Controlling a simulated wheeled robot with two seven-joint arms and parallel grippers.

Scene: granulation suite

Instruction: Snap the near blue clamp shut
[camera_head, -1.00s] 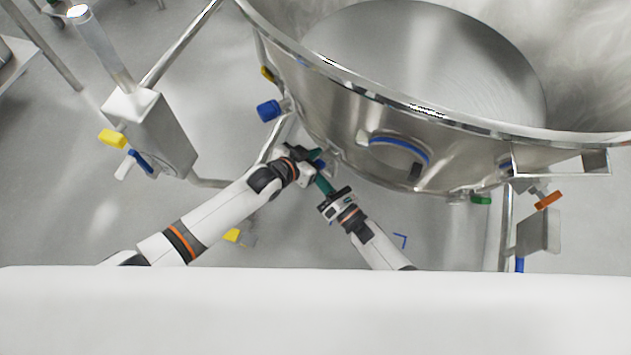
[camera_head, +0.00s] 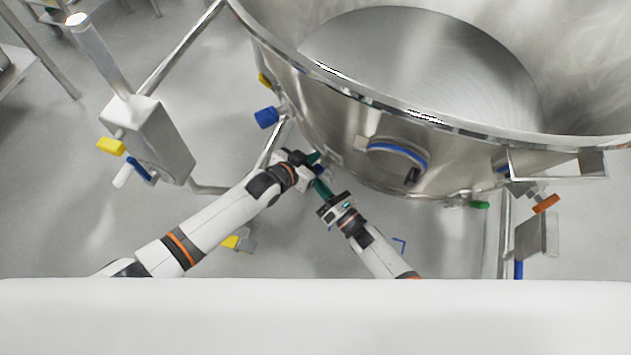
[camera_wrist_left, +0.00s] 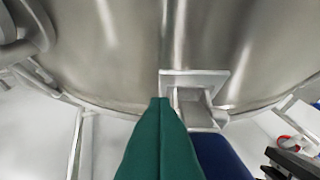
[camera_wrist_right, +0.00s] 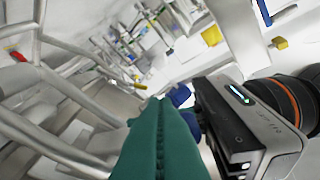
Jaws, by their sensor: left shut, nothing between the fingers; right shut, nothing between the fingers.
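The near blue clamp (camera_head: 319,169) shows as a small blue patch at the vessel's lower front wall, mostly hidden by my grippers. In the left wrist view a dark blue part (camera_wrist_left: 219,157) sits right beside my shut green fingers, below a steel bracket on the vessel wall. My left gripper (camera_head: 313,157) is shut and empty, close against the vessel wall at the blue patch. My right gripper (camera_head: 321,188) is shut and empty just below it, pointing up at the same spot. In the right wrist view blue (camera_wrist_right: 181,95) shows behind its green fingers (camera_wrist_right: 160,140). I cannot tell the clamp's lever position.
The large steel vessel (camera_head: 290,95) fills the upper right. Another blue part (camera_head: 267,117) is on its left side, and a blue-rimmed round port (camera_head: 398,152) is on its front. A steel box with yellow and blue handles (camera_head: 150,140) stands left. A white surface (camera_head: 315,318) spans the bottom.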

